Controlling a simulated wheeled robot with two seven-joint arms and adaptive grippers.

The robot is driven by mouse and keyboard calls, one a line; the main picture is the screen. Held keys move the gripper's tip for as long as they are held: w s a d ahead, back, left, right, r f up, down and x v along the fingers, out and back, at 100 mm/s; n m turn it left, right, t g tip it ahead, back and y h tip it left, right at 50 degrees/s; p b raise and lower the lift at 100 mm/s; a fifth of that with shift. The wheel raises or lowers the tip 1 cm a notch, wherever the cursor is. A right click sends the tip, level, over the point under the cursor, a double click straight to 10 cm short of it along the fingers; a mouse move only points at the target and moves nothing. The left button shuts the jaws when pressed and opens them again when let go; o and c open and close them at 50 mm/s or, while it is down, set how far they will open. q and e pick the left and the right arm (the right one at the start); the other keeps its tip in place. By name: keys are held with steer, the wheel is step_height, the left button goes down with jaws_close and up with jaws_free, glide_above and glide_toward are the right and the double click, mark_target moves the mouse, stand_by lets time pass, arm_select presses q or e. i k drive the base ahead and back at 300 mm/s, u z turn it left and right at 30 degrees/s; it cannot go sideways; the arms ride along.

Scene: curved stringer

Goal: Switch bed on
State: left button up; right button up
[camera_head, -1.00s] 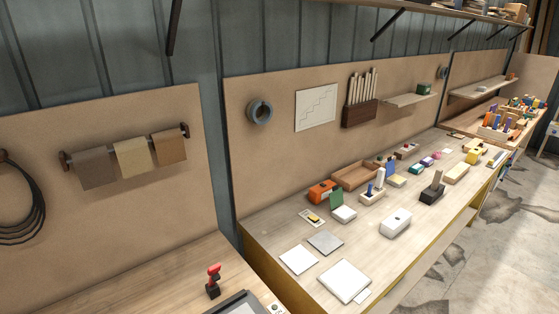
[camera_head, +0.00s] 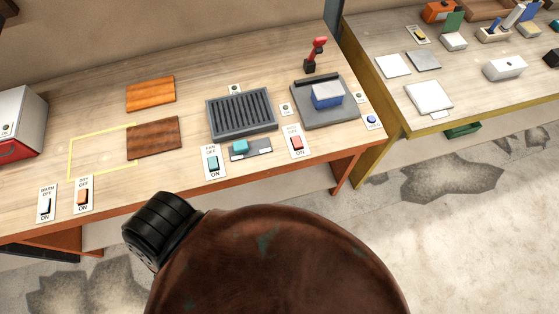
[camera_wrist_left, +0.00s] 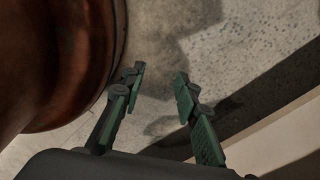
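Several labelled switch plates sit along the front of the wooden bench (camera_head: 60,150) in the head view. One plate with a red rocker (camera_head: 296,141) stands in front of the dark grey flat plate (camera_head: 338,112); its top word is too small to read surely. A plate with a teal rocker (camera_head: 213,162) is left of it. An orange-rocker plate (camera_head: 83,194) and a black-rocker plate (camera_head: 46,204) are at the far left. My left gripper (camera_wrist_left: 160,73) is open and empty above the floor in the left wrist view. My right gripper is out of view.
A grey ribbed tray (camera_head: 242,113) and a blue-and-white block (camera_head: 327,95) stand on the bench. A red-and-black tool (camera_head: 315,55) stands behind them. Two brown boards lie left. A second bench (camera_head: 400,90) is at right, with bare floor in front.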

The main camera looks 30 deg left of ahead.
mark_target(296, 140)
steer(key=z, duration=0.1)
steer(key=k, duration=0.55)
steer(key=u, duration=0.75)
steer(key=i, duration=0.7)
steer(key=z, duration=0.3)
steer(key=k, duration=0.75)
steer(key=z, duration=0.6)
steer(key=k, duration=0.6)
steer(key=u, duration=0.4)
steer(key=i, duration=0.85)
steer(key=u, duration=0.3)
